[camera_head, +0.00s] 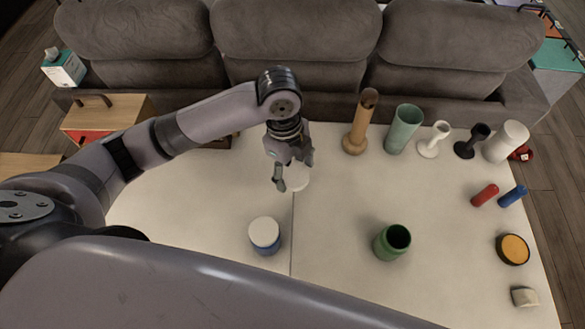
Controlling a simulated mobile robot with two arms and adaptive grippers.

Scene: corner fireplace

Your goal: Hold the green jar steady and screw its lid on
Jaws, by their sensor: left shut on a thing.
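The green jar (392,242) stands upright on the white table, right of centre. Its dark mouth is open and no gripper touches it. My left gripper (291,180) points down near the middle of the table, to the left of the jar and farther back. It is shut on a round white lid (298,180), partly hidden by the fingers. I cannot tell whether the lid is clear of the table. My right gripper is out of view.
A blue jar with a white top (264,233) stands left of the green jar. Along the back right stand a wooden vase (359,125), a pale green vase (403,130) and several others. Red (485,195) and blue (513,196) cylinders lie at right. A grey sofa (290,45) borders the back.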

